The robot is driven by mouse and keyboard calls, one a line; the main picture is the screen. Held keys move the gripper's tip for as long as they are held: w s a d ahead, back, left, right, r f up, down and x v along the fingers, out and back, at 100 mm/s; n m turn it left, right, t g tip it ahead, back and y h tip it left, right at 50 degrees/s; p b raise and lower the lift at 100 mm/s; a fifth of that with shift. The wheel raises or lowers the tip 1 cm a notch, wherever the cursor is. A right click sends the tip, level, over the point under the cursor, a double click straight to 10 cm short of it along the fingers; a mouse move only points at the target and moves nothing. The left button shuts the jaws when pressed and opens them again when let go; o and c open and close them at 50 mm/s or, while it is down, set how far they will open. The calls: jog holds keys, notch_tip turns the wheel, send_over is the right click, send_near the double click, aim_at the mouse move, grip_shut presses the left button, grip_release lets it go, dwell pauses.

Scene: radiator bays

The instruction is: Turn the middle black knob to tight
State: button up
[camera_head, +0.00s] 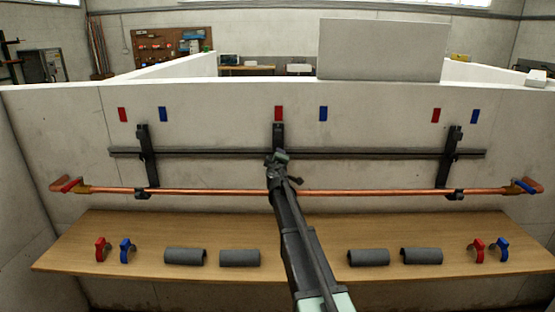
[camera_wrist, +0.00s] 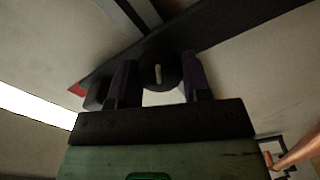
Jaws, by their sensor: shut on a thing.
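The middle black knob (camera_wrist: 159,72) is round, with a pale line across its face that stands nearly upright in the wrist view. My gripper (camera_wrist: 160,84) has one dark finger on each side of the knob and is shut on it. In the head view my gripper (camera_head: 278,157) is at the middle black bracket (camera_head: 278,130), below a red tag, and my arm hides the knob there. The copper pipe (camera_head: 220,191) runs level across the wall, passing behind my arm.
The left bracket (camera_head: 147,155) and right bracket (camera_head: 449,160) join the black rail (camera_head: 370,154). Below is a wooden shelf (camera_head: 310,255) with grey half-shells (camera_head: 240,258), and red handles (camera_head: 102,249) and blue handles (camera_head: 126,250) towards its ends.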

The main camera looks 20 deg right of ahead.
jog(key=m, duration=0.5)
jog(key=shift+s+m, duration=0.1)
jog(key=shift+m, duration=0.3)
dwell(0.4)
jog(key=o, duration=0.9)
jog(key=shift+o, duration=0.2)
jog(key=v, duration=1)
jog(key=shift+s, duration=0.3)
jog(key=shift+a, duration=0.15)
